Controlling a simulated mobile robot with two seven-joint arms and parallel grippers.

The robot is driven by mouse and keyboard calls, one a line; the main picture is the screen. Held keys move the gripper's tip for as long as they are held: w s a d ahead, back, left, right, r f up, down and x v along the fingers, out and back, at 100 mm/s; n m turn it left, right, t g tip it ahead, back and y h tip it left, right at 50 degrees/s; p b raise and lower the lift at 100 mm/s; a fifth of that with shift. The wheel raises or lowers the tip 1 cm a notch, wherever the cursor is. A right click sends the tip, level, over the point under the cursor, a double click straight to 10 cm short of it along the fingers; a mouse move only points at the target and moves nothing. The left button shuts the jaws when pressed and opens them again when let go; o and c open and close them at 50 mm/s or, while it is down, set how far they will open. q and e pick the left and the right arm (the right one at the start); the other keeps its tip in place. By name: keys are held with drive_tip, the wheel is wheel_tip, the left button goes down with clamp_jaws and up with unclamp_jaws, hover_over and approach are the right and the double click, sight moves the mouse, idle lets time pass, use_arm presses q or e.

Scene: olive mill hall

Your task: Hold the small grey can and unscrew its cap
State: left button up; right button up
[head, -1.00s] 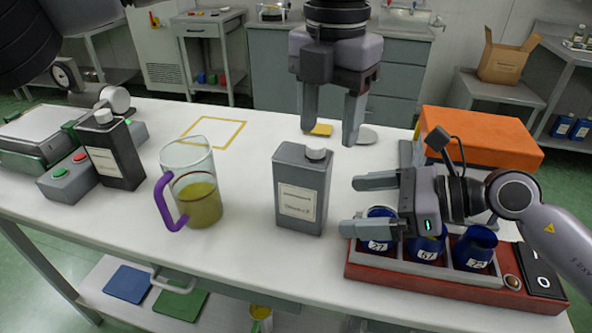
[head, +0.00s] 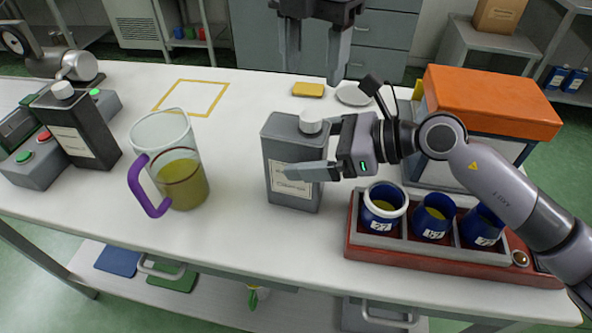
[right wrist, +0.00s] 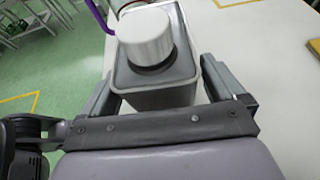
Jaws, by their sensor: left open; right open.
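The small grey can (head: 292,160) stands upright on the white table, with a pale label on its front. Its white cap (head: 311,121) is on top. In the right wrist view the cap (right wrist: 146,38) and the can's top (right wrist: 155,85) are close up. My right gripper (head: 310,160) is open at the can's right side, its fingers on either side of the body. In the right wrist view its fingers (right wrist: 157,88) flank the can, and I cannot tell whether they touch it. My left gripper (head: 314,60) is open and empty, pointing down above and behind the can.
A jug (head: 172,165) with a purple handle and yellow-green liquid stands left of the can. A dark can (head: 77,128) stands further left. A red rack (head: 440,262) with blue cups is at the right, before an orange-topped box (head: 490,98). A yellow sponge (head: 307,90) lies behind.

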drive_tip(key=shift+w+a+f, duration=0.15)
drive_tip(key=shift+a, duration=0.2)
clamp_jaws()
